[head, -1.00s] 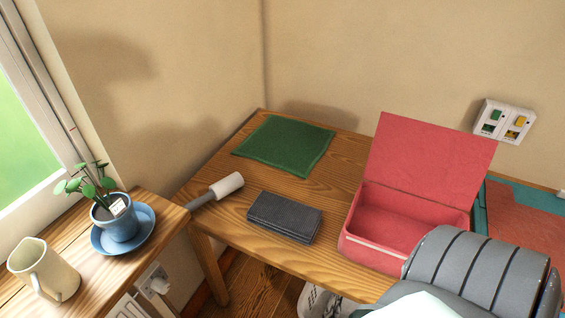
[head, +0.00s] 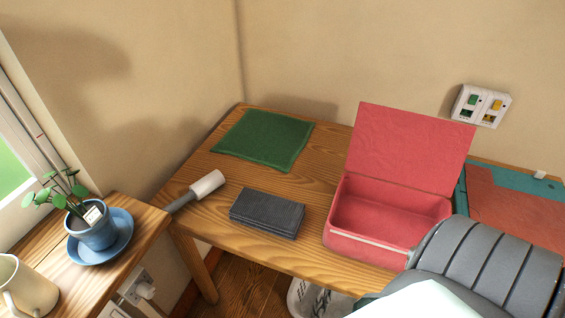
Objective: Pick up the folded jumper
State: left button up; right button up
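A folded dark grey knitted cloth (head: 267,213), which looks like the folded jumper, lies flat on the wooden table (head: 225,237) near its front edge. It lies left of an open red box (head: 385,215) whose lid stands up at the back; the box looks empty inside. A green cloth (head: 263,139) lies flat behind the grey one. A grey ribbed part of my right arm shows at the lower right, in front of the box. Neither gripper shows in the head view.
A lint roller (head: 205,186) lies at the table's left edge. A side surface at left holds a potted plant (head: 92,228) on a blue saucer and a cream jug (head: 28,290). A wall socket plate (head: 481,106) is at right. A white basket (head: 310,300) stands below the table.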

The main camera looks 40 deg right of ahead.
aim_at(282, 217)
jog(key=i+l+z, duration=0.1)
jog(key=z, duration=0.6)
jog(key=i+z, duration=0.2)
jog(key=z, duration=0.15)
jog(key=l, duration=0.1)
